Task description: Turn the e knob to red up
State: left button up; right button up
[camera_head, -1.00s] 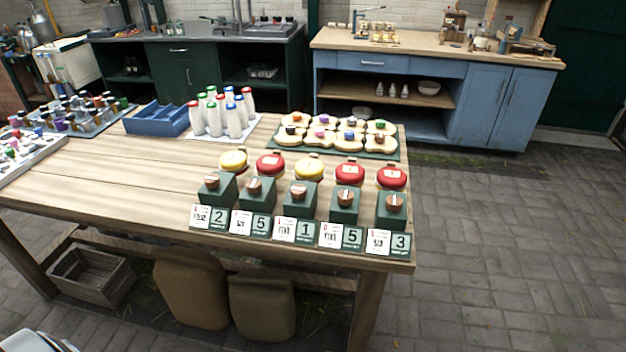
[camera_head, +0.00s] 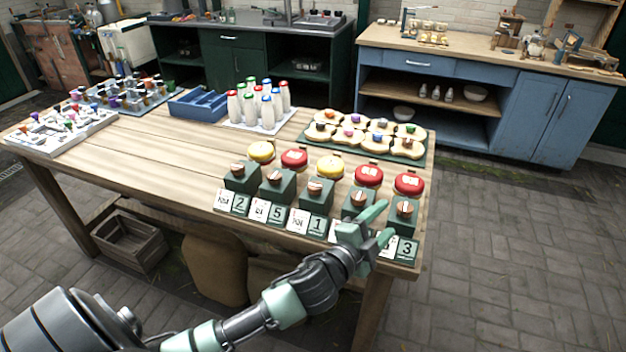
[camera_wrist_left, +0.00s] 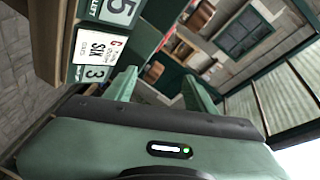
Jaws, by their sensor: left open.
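Several green boxes with round wooden knobs stand in a row along the table's front right edge. The rightmost box (camera_head: 403,226) has a knob (camera_head: 404,208) with a pale mark on top and a card reading 3 in front; I take it as the e knob, though no letter is readable. My left gripper (camera_head: 384,224) is open, just in front and left of that box, partly hiding its card and the neighbouring box. In the left wrist view a knob (camera_wrist_left: 153,72) shows between the open fingers (camera_wrist_left: 160,92), apparently untouched. My right gripper is not in view.
Red and yellow round lids (camera_head: 408,184) sit behind the boxes. A tray of bread-shaped pieces (camera_head: 350,140), white bottles (camera_head: 266,107) and a blue tray (camera_head: 197,104) stand further back. The left middle of the wooden table (camera_head: 130,150) is clear.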

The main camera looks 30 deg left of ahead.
pick_arm(q)
jog(key=w+d+r+m+g+h, duration=0.1)
jog(key=w+d+r+m+h, duration=0.1)
jog(key=d+r+m+h, duration=0.5)
jog(key=w+d+r+m+g+h, duration=0.15)
jog(key=r+m+h, duration=0.25)
jog(key=m, duration=0.7)
jog(key=m+g+y, duration=1)
jog(key=m+g, duration=0.2)
jog(key=m, duration=0.3)
send_near(314, 185)
jog(key=f, duration=0.1)
jog(key=shift+t, duration=0.25)
jog(key=p+x, duration=0.2)
jog(key=x, duration=0.5)
jog(key=shift+d+f, duration=0.25)
grip_shut()
jog(key=shift+n, duration=0.3)
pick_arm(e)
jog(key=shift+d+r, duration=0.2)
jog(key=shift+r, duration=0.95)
